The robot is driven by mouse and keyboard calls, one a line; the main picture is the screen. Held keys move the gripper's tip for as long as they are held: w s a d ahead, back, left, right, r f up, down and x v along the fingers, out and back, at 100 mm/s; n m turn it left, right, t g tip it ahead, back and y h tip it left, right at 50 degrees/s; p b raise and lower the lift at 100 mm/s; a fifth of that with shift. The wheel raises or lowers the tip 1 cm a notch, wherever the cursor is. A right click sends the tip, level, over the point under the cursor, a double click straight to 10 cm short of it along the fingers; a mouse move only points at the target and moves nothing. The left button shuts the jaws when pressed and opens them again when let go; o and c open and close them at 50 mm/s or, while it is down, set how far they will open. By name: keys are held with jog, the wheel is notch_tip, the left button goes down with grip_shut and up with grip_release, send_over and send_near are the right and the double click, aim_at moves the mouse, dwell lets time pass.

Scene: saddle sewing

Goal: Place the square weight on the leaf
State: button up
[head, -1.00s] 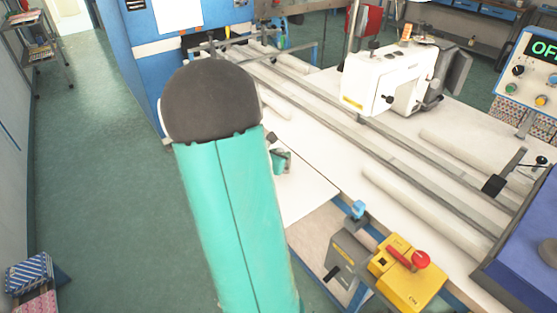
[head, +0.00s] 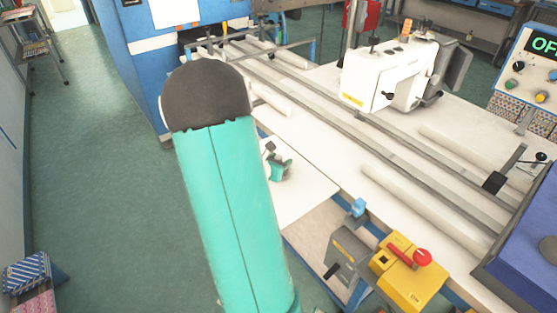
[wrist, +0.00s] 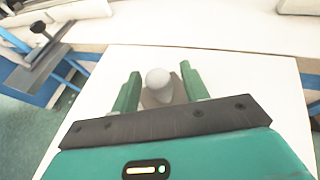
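The square weight (wrist: 160,97), a grey block with a pale round knob on top, sits between the two green fingers of my gripper (wrist: 160,88) in the wrist view. The leaf, a plain white panel, spreads beneath and around the gripper in the wrist view (wrist: 245,85) and shows in the head view (head: 308,190). In the head view my gripper (head: 280,170) is small and partly hidden behind my arm, over the leaf. Whether the weight touches the leaf cannot be told.
A white sewing machine (head: 385,75) stands on the table beyond. Long rails (head: 340,105) and pale rolls (head: 430,205) run along it. A yellow box with a red button (head: 410,283) sits at the front. The leaf's right part is clear.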

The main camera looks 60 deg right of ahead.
jog(key=shift+r, duration=0.1)
jog(key=shift+a+r, duration=0.15)
jog(key=s+v, duration=0.1)
jog(key=v, duration=1)
jog(key=shift+w+a, duration=0.3)
jog(key=shift+w, duration=0.2)
